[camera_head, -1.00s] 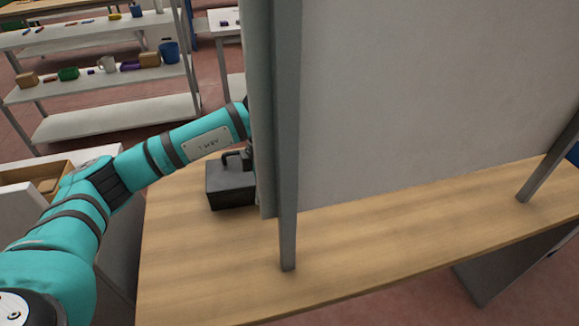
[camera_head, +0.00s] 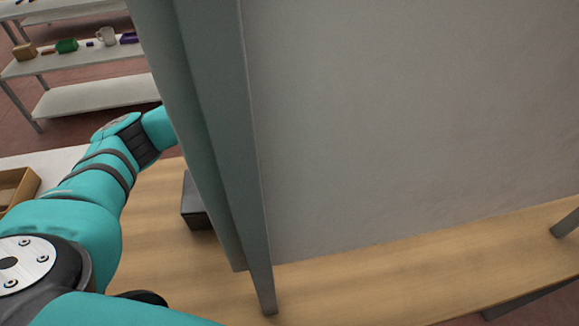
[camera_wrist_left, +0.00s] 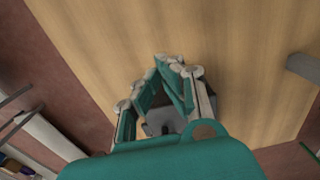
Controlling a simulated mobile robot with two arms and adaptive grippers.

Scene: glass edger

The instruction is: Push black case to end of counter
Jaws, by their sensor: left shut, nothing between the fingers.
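The black case (camera_head: 194,208) stands on the wooden counter (camera_head: 150,250) in the head view, at the left edge of the upright panel. The panel hides most of it, including its handle. My left arm reaches over the counter's left side and passes behind the panel, so its gripper is hidden in the head view. My right gripper is not in view.
A large grey panel (camera_head: 400,110) stands on the counter, with a metal post (camera_head: 235,170) at its left edge. A box (camera_head: 15,188) lies at the left. Shelves (camera_head: 90,65) with small objects stand behind. The counter's front strip is clear.

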